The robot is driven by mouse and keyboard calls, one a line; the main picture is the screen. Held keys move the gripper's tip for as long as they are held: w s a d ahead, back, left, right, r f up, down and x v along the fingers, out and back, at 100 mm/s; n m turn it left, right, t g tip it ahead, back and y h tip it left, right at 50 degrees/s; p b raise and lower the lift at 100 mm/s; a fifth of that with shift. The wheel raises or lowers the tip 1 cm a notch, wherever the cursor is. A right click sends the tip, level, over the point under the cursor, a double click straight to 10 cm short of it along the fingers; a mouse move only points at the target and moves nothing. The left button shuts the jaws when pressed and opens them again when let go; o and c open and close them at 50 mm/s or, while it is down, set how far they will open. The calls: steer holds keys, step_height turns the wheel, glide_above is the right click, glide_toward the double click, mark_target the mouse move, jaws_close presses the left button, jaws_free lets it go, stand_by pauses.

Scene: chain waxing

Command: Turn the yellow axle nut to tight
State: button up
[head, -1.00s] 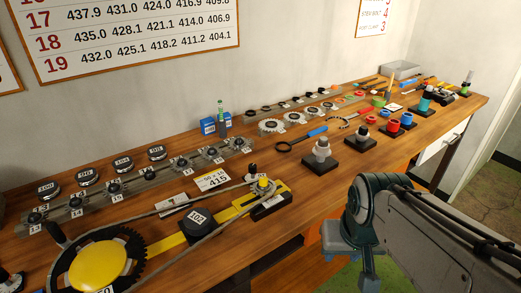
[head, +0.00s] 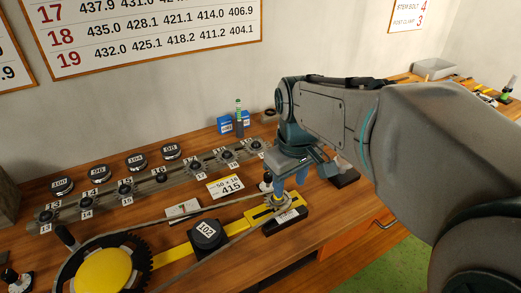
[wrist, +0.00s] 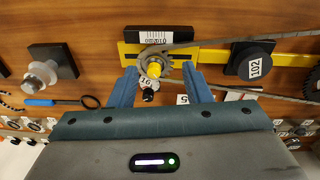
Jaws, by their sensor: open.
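The yellow axle nut (wrist: 154,70) sits at the centre of a small toothed sprocket in the wrist view, with a tag reading 16 beside it. The sprocket is on the end of the yellow bar (wrist: 205,54). My gripper (wrist: 159,72) is open, with one blue finger on each side of the sprocket and nut. I cannot tell whether either finger touches them. In the head view my gripper (head: 290,185) points down over that end of the bar and partly hides the nut. A black block with a white scale label (wrist: 152,40) lies beside the sprocket.
A chain runs from the sprocket to the big black chainring with a yellow centre (head: 103,270). A black block marked 102 (head: 207,234) stands on the bar. A card reading 415 (head: 226,187) and a rail of numbered sprockets (head: 160,177) lie behind.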

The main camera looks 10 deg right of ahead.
steer(key=w+r+n+g+p, duration=0.1)
steer(key=w+r+n+p, duration=0.1)
steer(key=w+r+n, duration=0.4)
steer(key=shift+m, duration=0.8)
steer(key=f, duration=1.5)
steer(key=shift+w+a, duration=0.2)
steer(key=shift+w, duration=0.1)
jaws_close()
